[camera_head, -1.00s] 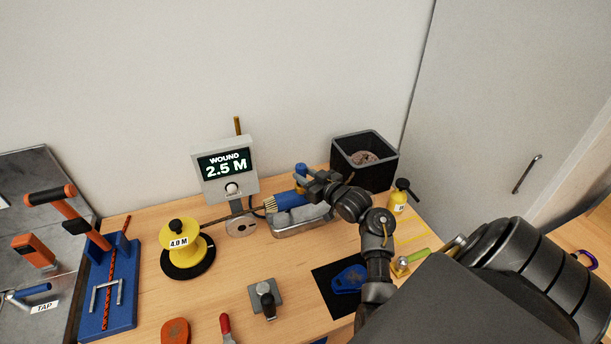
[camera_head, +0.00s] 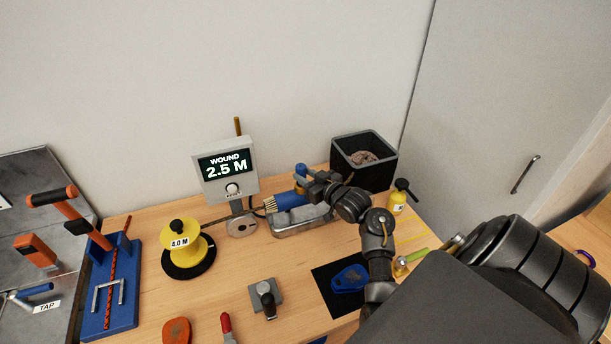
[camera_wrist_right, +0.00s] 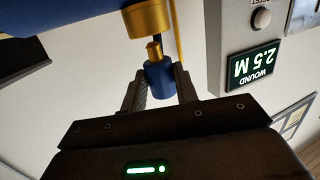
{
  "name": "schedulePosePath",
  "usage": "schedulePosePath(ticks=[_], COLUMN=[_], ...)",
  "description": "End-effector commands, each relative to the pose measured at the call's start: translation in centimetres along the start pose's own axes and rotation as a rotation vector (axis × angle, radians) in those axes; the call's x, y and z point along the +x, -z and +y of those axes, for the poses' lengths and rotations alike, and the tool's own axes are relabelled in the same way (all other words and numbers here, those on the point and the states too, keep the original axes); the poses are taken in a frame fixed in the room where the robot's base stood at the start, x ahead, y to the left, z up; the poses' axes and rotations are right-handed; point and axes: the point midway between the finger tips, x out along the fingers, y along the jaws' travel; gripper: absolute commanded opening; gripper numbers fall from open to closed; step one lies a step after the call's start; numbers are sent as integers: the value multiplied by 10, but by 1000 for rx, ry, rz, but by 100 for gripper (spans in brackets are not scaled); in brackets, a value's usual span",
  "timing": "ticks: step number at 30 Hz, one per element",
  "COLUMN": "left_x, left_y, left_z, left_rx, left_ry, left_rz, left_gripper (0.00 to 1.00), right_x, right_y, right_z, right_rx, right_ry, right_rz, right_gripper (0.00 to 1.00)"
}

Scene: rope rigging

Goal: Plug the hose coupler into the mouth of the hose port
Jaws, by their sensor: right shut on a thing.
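The hose coupler (camera_wrist_right: 159,76) is a short blue cylinder with a narrow brass tip. My right gripper (camera_wrist_right: 160,88) is shut on it in the right wrist view. The hose port's brass mouth (camera_wrist_right: 147,19) is just beyond the tip, roughly in line with it. I cannot tell whether the tip touches or enters the mouth. In the head view the blue coupler (camera_head: 300,170) is upright in my right gripper (camera_head: 308,179), above the blue port body (camera_head: 290,200). The gripper partly hides the mouth there. My left gripper is not in view.
A black bin (camera_head: 364,152) and yellow bottle (camera_head: 398,201) are to the right. A metal tray (camera_head: 300,222) lies in front. Bare wood shows around the grey clamp block (camera_head: 264,296).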

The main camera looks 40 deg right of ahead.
Motion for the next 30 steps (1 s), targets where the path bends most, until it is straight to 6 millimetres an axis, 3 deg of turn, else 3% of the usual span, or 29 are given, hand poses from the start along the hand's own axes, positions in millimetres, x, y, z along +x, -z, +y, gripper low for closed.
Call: schedulePosePath(ticks=[30], left_x=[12], left_y=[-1], left_z=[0], left_rx=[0], left_ry=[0], left_rz=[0], left_gripper=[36], right_x=[2], right_y=[-17], right_z=[0], right_rx=[0], right_ry=[0], right_rz=[1], right_gripper=[6])
